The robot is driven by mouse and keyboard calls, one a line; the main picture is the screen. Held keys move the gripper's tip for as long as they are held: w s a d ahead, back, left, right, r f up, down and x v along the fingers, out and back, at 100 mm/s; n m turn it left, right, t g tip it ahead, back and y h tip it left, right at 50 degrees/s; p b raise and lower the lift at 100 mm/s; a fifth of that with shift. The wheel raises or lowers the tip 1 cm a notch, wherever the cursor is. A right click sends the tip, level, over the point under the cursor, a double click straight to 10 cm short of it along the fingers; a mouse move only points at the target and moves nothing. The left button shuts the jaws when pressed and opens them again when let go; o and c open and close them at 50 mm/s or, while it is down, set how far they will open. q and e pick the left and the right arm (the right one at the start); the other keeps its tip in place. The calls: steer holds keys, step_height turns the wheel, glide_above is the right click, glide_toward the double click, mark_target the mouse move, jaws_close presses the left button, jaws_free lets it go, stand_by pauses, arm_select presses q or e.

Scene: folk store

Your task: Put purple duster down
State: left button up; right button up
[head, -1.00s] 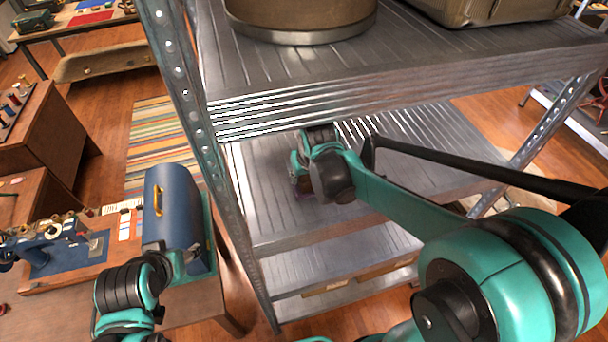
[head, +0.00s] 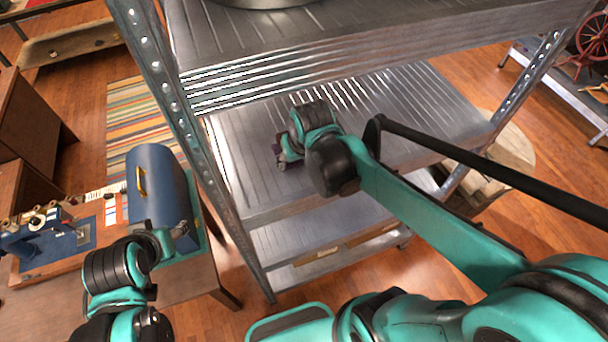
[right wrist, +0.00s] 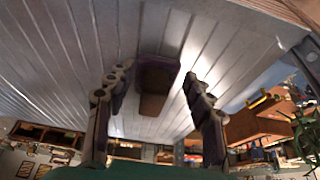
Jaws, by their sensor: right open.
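The purple duster (right wrist: 158,85), a dark purple block with a brown end face, is against the ribbed metal shelf in the right wrist view. It lies just beyond and between the fingertips of my right gripper (right wrist: 155,88), which are spread wide with gaps on both sides. In the head view my right gripper (head: 284,155) is over the middle shelf (head: 245,130), and its wrist hides most of it and the duster.
A metal upright (head: 165,85) stands left of the shelf, and an upper shelf (head: 290,40) lies above my right arm. A blue case (head: 158,195) and a sewing machine (head: 45,235) are on a wooden table at left. The middle shelf has free room at right.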

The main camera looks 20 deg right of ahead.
glide_above(305, 194)
steer(key=s, duration=0.1)
steer(key=s+d+r+t, duration=0.1)
steer(key=s+d+t, duration=0.1)
steer(key=s, duration=0.1)
steer(key=shift+d+r, duration=0.1)
steer(key=shift+r, duration=0.25)
